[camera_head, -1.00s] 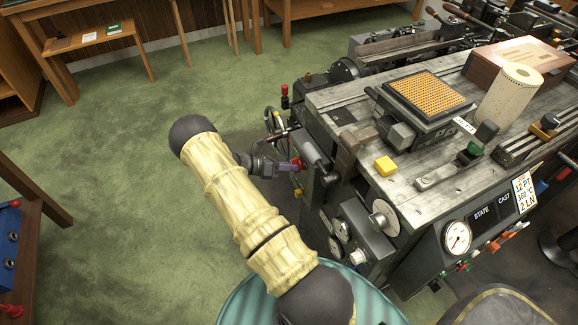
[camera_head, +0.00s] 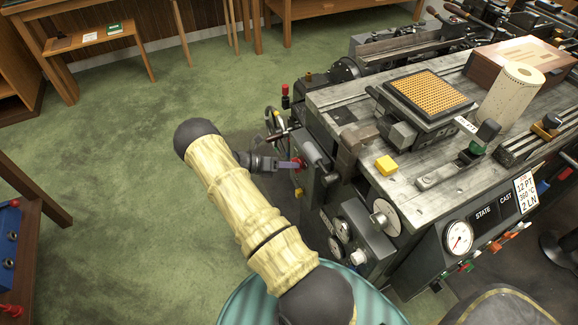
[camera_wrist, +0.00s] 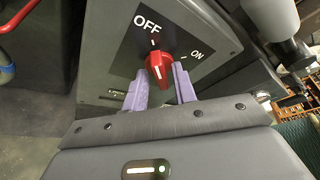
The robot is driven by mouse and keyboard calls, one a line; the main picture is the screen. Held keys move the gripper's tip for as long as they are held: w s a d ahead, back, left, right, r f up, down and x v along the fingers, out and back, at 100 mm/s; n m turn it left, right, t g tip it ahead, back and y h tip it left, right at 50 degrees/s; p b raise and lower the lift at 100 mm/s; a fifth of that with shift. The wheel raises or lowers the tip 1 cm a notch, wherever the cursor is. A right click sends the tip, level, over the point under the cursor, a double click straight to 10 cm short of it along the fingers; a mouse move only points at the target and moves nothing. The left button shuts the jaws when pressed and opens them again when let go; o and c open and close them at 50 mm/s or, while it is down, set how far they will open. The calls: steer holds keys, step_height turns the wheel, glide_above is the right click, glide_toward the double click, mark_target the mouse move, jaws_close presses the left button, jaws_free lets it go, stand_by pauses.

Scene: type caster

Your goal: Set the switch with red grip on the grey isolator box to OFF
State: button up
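The grey isolator box (camera_wrist: 110,55) fills the upper part of the wrist view. Its dark plate reads OFF at the top and ON to the right. The switch's red grip (camera_wrist: 158,66) sits below OFF, roughly in line with the mark under that word, with a white line on its face. My gripper (camera_wrist: 160,80) is open, its purple fingers on either side of the red grip, with a visible gap at least on the right. In the head view my gripper (camera_head: 287,164) is at the machine's left end, by the red grip (camera_head: 299,165).
A handwheel (camera_head: 272,122) stands behind my gripper. The green floor (camera_head: 120,180) to the left is clear.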

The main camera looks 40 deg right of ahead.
steer(key=shift+o, duration=0.3)
steer(key=shift+a, duration=0.1)
steer(key=b+v, duration=0.1)
steer(key=v, duration=1.6)
steer(key=shift+w, duration=0.1)
